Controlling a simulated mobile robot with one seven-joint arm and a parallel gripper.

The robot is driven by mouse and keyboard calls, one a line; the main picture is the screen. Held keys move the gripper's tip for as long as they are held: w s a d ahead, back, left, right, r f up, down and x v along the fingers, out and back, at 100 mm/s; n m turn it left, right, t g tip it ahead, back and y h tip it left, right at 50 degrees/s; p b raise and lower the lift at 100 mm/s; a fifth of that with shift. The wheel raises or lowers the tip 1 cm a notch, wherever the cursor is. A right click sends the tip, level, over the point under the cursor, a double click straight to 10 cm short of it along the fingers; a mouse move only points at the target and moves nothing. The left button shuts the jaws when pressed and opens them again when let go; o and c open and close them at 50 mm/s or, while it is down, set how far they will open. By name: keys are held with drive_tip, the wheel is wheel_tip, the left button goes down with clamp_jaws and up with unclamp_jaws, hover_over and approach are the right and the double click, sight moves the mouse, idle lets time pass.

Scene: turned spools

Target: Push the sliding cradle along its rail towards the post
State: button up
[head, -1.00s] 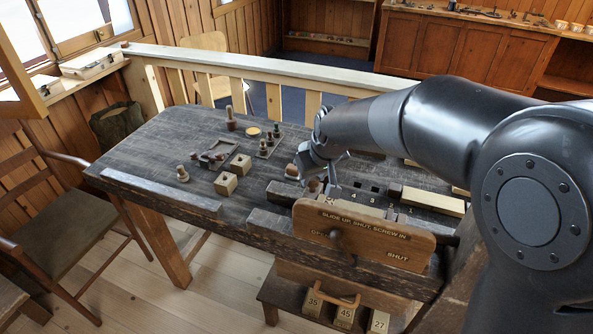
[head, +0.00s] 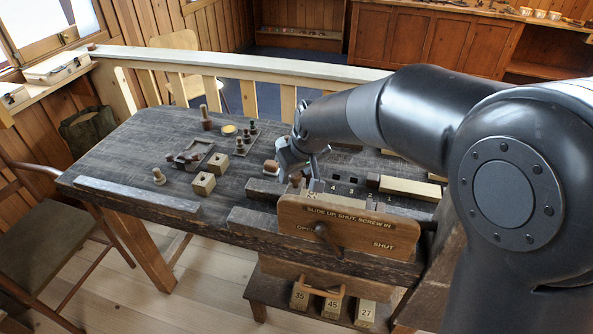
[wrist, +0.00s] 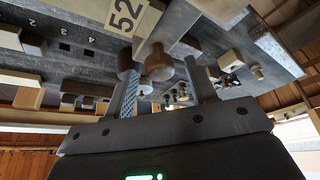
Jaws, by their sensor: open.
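My gripper (head: 306,181) is open and points down over the near part of the bench, behind the wooden sign board. In the wrist view its two fingers (wrist: 160,72) stand apart, with a round brown knob (wrist: 158,62) showing between them. I cannot tell whether the fingers touch it. A pale label marked 52 (wrist: 125,14) is just beyond the fingertips. The numbered rail (head: 345,184) runs to the right of my gripper, with dark square holes. A dark block (head: 373,180), possibly the post, stands on it. The cradle is partly hidden by my gripper and I cannot single it out.
The sign board (head: 350,228) with a dark lever stands at the bench's front edge. Wooden blocks (head: 203,183), a tray and several turned pieces occupy the left half. Bare bench top (head: 115,160) lies further left.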

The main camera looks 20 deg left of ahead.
drive_tip(key=shift+r, duration=0.1)
drive_tip(key=v, duration=1)
drive_tip(key=shift+r, duration=0.3)
drive_tip(key=shift+s+d, duration=0.15)
drive_tip(key=s+d+r+m+t+h, duration=0.15)
drive_tip(key=s+d, duration=0.25)
drive_tip(key=d, duration=0.5)
drive_tip(key=s+d+r+m, duration=0.1)
drive_tip(key=s+d+m, duration=0.25)
drive_tip(key=d, duration=0.55)
drive_tip(key=s+d+f+m+h, duration=0.1)
drive_tip(key=s+d+f+m, duration=0.2)
drive_tip(key=s+d, duration=0.7)
drive_tip(key=shift+s+d+f+m+t+h, duration=0.25)
drive_tip(key=shift+s+f+m+t+h, duration=0.1)
drive_tip(key=shift+m+t, duration=0.15)
